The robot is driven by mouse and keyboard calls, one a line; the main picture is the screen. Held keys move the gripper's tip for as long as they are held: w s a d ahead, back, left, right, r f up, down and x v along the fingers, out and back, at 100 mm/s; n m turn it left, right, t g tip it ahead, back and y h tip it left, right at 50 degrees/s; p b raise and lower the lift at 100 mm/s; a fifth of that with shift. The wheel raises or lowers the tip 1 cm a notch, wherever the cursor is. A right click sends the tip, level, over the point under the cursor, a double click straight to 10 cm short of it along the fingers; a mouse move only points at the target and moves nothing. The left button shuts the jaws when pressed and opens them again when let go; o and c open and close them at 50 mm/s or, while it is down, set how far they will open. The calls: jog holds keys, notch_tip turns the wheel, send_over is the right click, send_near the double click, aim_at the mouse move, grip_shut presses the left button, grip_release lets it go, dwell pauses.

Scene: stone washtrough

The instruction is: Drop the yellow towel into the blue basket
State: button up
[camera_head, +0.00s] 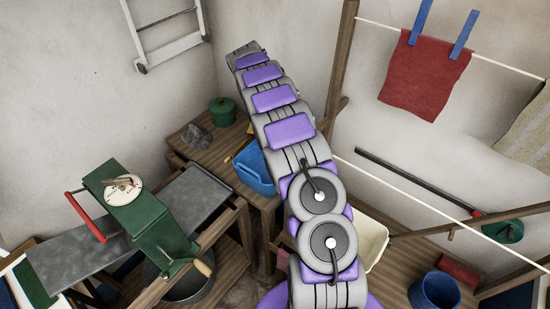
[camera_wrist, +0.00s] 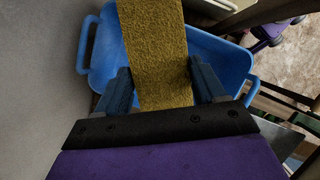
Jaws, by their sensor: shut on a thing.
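The yellow towel (camera_wrist: 155,35) hangs between the two fingers of my gripper (camera_wrist: 160,68) in the wrist view. My gripper is shut on it. The blue basket (camera_wrist: 97,50) lies behind and below the towel in that view, with its rim and side handles showing on both sides. In the head view the blue basket (camera_head: 251,172) stands on a wooden table, partly hidden by my arm. My gripper and most of the towel are hidden in the head view.
A green watering can (camera_head: 222,110) and a grey stone-like lump (camera_head: 196,138) stand on the table (camera_head: 178,137) beside the basket. A green wringer (camera_head: 140,215) is at left. A red cloth (camera_head: 423,78) hangs on a line at right. A blue bucket (camera_head: 434,291) stands lower right.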

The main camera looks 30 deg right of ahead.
notch_tip(320, 180, down, 6)
jog(key=b, duration=0.5)
jog(key=shift+r, duration=0.1)
jog(key=o, duration=1.4)
jog(key=p+v, duration=0.6)
jog(key=v, duration=0.9)
jog(key=shift+d+r, duration=0.15)
jog(key=shift+r, duration=0.05)
jog(key=shift+p+v, duration=0.95)
jog(key=shift+p, duration=0.2)
